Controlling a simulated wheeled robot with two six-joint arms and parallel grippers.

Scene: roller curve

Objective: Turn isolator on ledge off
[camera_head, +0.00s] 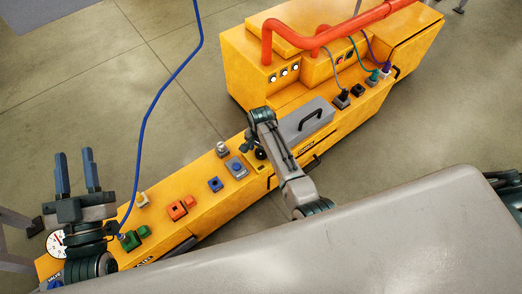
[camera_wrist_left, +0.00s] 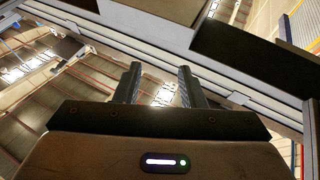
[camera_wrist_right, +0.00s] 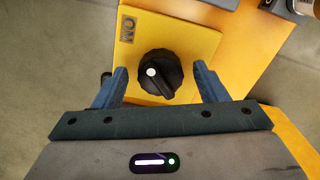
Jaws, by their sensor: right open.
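The isolator is a black round knob (camera_wrist_right: 160,73) with a white dot and a raised grip bar, on a yellow square plate (camera_wrist_right: 195,40) in the right wrist view. An ON label (camera_wrist_right: 128,28) shows near the plate's corner. My right gripper (camera_wrist_right: 162,86) is open, one finger on each side of the knob; I cannot tell whether they touch it. In the head view, my right arm reaches over the ledge (camera_head: 205,171) and partly hides the isolator. My left gripper (camera_head: 77,173) is open and empty, pointing up at the ledge's left end; its fingers also show in the left wrist view (camera_wrist_left: 158,84).
A grey handled cover (camera_head: 304,121) is right of my right arm. Orange pipes (camera_head: 325,38) stand behind.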

